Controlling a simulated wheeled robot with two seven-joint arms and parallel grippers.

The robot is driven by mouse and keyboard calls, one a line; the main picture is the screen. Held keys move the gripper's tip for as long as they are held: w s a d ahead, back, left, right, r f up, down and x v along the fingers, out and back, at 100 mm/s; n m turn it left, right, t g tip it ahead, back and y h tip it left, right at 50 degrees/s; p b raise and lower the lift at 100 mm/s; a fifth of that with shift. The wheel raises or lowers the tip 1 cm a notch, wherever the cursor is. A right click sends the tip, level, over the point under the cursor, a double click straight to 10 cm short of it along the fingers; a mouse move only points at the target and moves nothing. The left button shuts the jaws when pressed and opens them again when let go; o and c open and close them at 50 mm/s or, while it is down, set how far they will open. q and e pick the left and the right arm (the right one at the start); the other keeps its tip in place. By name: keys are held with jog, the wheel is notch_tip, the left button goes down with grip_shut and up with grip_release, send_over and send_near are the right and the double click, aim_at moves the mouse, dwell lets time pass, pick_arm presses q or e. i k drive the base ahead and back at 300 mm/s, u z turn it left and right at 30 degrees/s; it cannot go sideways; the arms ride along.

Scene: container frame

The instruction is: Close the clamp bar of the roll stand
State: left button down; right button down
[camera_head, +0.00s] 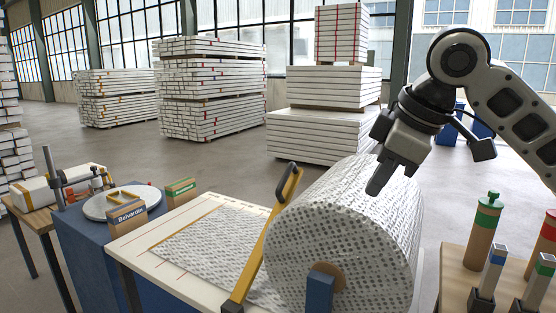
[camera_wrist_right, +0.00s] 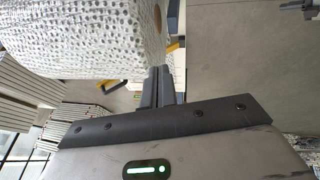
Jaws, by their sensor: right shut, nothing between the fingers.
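The roll stand (camera_head: 137,240) carries a large roll of black-and-white patterned sheet (camera_head: 395,225), with a length of it laid flat on the white bed. The yellow clamp bar (camera_head: 262,238) stands raised at a slant in front of the roll's left side, with a black handle at its upper end and its foot at the bed's front edge. My right gripper (camera_head: 375,188) is shut and empty, pointing down at the roll's upper part; contact is unclear. In the right wrist view, its closed fingers (camera_wrist_right: 158,75) are beside the roll (camera_wrist_right: 85,35). My left gripper is not in view.
A blue-sided bench at left holds a round white plate (camera_head: 118,203) and small boxes (camera_head: 127,214). At right, a wooden table (camera_head: 453,265) holds several upright tubes (camera_head: 483,230). Stacked white boards (camera_head: 212,90) stand behind on open floor.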

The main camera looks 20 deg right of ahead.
aim_at(286, 186)
jog(key=i, duration=1.15)
